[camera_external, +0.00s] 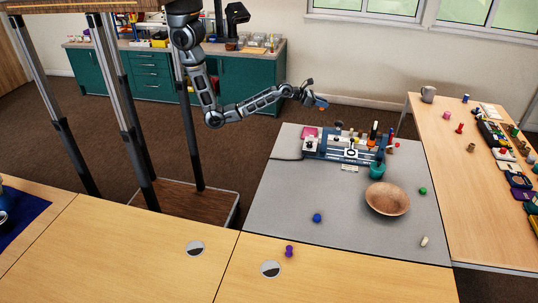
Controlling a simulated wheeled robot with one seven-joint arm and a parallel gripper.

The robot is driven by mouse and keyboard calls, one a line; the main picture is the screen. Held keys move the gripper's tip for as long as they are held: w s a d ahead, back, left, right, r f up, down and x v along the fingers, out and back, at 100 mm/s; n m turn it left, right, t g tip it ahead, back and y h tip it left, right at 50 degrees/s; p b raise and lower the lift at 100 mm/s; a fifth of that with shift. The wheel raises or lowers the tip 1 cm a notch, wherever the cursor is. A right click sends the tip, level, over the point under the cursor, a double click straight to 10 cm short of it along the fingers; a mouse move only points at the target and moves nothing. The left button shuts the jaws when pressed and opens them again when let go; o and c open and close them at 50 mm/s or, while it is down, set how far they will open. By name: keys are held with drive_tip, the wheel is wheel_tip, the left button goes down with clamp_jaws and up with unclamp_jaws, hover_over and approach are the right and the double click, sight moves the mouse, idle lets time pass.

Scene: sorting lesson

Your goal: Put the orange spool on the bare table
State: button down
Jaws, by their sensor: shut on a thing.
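My gripper (318,100) is at the end of my outstretched arm, in the air above the back edge of the grey table mat (300,215). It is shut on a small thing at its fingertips. That thing is too small and too covered by the fingers to tell its shape or colour surely. I cannot make out a clear orange spool lying alone on the table. A patch of orange shows among the upright pieces at the blue rack (340,150), too small to name.
A brown bowl (387,198) stands on the grey surface at right, with a teal pot (377,171) behind it. A blue ball (317,217), a green piece (423,190) and a purple piece (289,251) lie apart. The grey surface's left part is clear. A crowded side table (440,140) stands at right.

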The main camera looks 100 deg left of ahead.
wheel_tip(320, 180, up, 2)
drive_tip(key=w+d+m+h+b, duration=0.1)
drive_tip(key=w+d+m+h, duration=0.25)
drive_tip(key=d, duration=1.15)
drive_tip(key=w+d+m+h+b, duration=0.2)
drive_tip(key=w+d, duration=0.2)
drive_tip(key=d, duration=1)
drive_tip(key=s+d+m+g+h+b, duration=0.1)
drive_tip(key=s+d+m+h, duration=0.3)
drive_tip(key=d, duration=1.2)
drive_tip(key=s+d+m+h+b, duration=0.15)
drive_tip(key=s+d, duration=0.35)
drive_tip(key=d, duration=1.1)
drive_tip(key=s+d+m+g+h+b, duration=0.3)
drive_tip(key=s+d+m+g+h, duration=0.15)
drive_tip(key=s+d, duration=1.85)
drive_tip(key=s+d+m+g+h+b, duration=0.15)
drive_tip(key=s+d, duration=0.35)
drive_tip(key=s, duration=0.9)
drive_tip(key=s+d+m+g, duration=0.25)
drive_tip(key=s+d, duration=0.25)
drive_tip(key=s, duration=0.9)
hover_over(167, 282)
drive_tip(key=shift+g, duration=0.45)
wheel_tip(167, 282, down, 18)
drive_tip(key=shift+d+f+b, duration=0.1)
drive_tip(key=shift+b, duration=0.2)
drive_tip(key=shift+f+b, duration=0.3)
drive_tip(key=shift+f, duration=1.7)
